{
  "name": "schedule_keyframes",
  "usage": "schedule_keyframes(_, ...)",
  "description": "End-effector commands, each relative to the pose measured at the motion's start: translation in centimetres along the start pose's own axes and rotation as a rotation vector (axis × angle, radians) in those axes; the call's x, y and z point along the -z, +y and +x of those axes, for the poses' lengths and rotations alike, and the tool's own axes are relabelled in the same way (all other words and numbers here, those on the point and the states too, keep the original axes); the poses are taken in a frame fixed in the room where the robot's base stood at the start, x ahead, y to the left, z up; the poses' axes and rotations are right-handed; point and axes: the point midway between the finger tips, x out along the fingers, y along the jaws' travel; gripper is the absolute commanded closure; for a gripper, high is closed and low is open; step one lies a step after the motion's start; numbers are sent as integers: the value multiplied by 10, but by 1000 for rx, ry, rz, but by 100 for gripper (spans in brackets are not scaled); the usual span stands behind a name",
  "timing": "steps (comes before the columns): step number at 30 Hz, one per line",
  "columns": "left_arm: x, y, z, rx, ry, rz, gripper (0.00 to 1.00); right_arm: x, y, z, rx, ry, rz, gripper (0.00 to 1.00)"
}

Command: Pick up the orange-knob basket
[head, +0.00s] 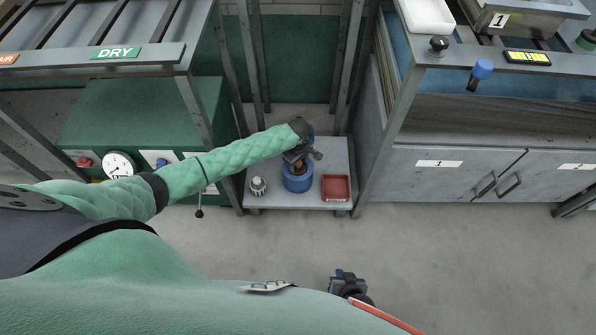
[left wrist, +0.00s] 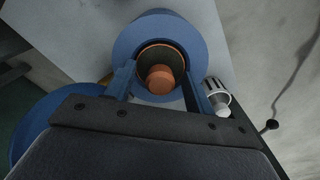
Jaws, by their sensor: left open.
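The orange-knob basket (head: 298,183) is a round blue container standing on a low grey shelf between the two benches. In the left wrist view, its blue rim (left wrist: 135,45) surrounds a dark centre with an upright orange knob (left wrist: 160,78). My left gripper (head: 300,163) is above it, pointing down and partly hiding it. Its two blue fingers (left wrist: 160,86) are open, one on each side of the knob, with visible gaps. I cannot tell how far down they reach. My right gripper (head: 348,284) is low over the floor at the front; its fingers are unclear.
A small silver-and-white fitting (head: 258,186) stands left of the basket, and a red tray (head: 335,188) right. Another blue round thing (left wrist: 50,112) shows in the left wrist view. Metal posts and the grey cabinet (head: 440,172) flank the shelf. The floor in front is clear.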

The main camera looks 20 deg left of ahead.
Motion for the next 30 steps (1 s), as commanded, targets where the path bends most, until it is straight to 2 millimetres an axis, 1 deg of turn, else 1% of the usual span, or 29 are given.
schedule_keyframes(6, 0, 0, 2, 0, 0, 0, 46, 0, -1, 0, 1, 0, 0, 100)
schedule_keyframes(8, 0, 0, 2, 0, 0, 0, 56, 0, -1, 0, 1, 0, 0, 100)
schedule_keyframes(12, 0, 0, 2, 0, 0, 0, 84, -1, -1, 0, 1, 0, 0, 100)
schedule_keyframes(15, 0, 0, 2, 0, 0, 0, 100, -1, -1, 0, 1, 0, 0, 100)
schedule_keyframes(24, 0, 0, -1, -1, 0, 0, 100, 0, 0, -1, 0, 0, 0, 100)
schedule_keyframes(26, 0, 0, -6, -1, 0, 0, 100, 0, 0, -2, 0, -1, 0, 100)
schedule_keyframes(29, 0, 0, -18, -1, 0, 1, 100, 2, -1, -3, 0, -1, 0, 100)
schedule_keyframes(30, 0, 0, -25, -2, 0, 1, 100, 3, -1, -4, 0, -1, 0, 100)
